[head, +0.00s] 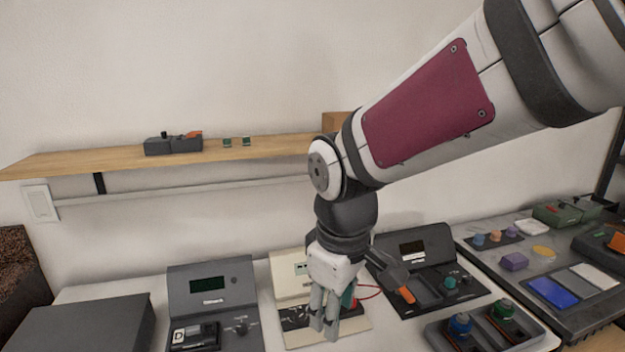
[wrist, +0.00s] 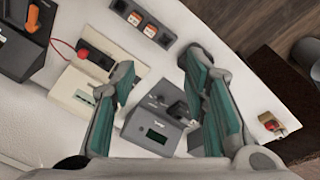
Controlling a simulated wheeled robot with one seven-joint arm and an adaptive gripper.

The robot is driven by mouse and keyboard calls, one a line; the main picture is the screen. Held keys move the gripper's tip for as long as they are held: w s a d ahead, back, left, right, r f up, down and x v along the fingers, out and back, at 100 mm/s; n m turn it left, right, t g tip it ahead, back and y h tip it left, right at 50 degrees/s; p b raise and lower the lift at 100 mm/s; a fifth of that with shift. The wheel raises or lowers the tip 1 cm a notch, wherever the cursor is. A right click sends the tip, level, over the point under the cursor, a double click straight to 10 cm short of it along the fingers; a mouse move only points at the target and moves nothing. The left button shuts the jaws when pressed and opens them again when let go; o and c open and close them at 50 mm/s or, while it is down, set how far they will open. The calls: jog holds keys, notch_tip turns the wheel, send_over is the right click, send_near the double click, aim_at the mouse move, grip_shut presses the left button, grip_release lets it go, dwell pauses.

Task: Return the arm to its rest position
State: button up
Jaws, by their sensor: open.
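My gripper (head: 325,322) hangs fingers-down at the end of my arm, above the workbench and in front of the cream device (head: 290,268). In the wrist view its two fingers with teal pads stand apart, with nothing between them (wrist: 163,78). My arm reaches in from the upper right of the head view. The gripper hides part of the cream device, which has a red part and a red cable. The wrist view shows this device (wrist: 75,95) beyond the left finger. I cannot tell the exact height of the fingertips above the bench.
A dark device with a screen (head: 210,283) stands left and another (head: 412,250) right. A two-slot tray (head: 470,341) sits at front right. A grey side table (head: 490,252) holds coloured parts. A wooden shelf (head: 80,162) runs along the wall behind. The air left of my arm is clear.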

jog(key=s+d+r+m+t+p, duration=0.1)
jog(key=s+d+r+m, duration=0.3)
jog(key=s+d, duration=0.4)
jog(key=s+d+r+m+t+p, duration=0.1)
jog(key=s+d+r+m+p, duration=0.1)
jog(key=s+d+r+m, duration=0.3)
jog(key=s+d+m, duration=0.1)
jog(key=s+d, duration=0.2)
jog(key=s, duration=0.1)
jog(key=shift+m+t, duration=0.3)
jog(key=shift+w+a+r, duration=0.1)
dwell(0.6)
